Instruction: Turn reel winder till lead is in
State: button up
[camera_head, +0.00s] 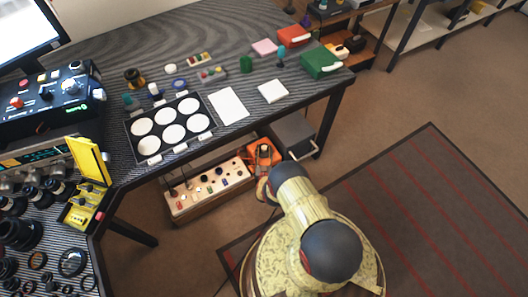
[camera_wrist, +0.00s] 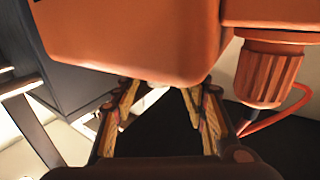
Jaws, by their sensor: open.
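An orange reel (camera_head: 255,147) is low down beneath the table's front edge in the head view, partly covered by dark parts in front of it. In the wrist view an orange housing (camera_wrist: 130,40) fills the upper middle. A ribbed orange knob (camera_wrist: 268,75) hangs at its right, with a thin orange lead (camera_wrist: 282,118) curving beside it. My gripper (camera_wrist: 160,95) is open, its two fingers below the housing and left of the knob. Nothing shows held between them. The fingertips lie close to the housing's lower edge; I cannot tell whether they touch it.
A beige panel box (camera_head: 210,190) with small knobs stands left of the reel. A grey box (camera_head: 293,132) with a handle is at its right. The carpet at right is clear.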

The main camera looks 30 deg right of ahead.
jog(key=shift+c, duration=1.3)
jog(key=c, duration=0.8)
grip_shut()
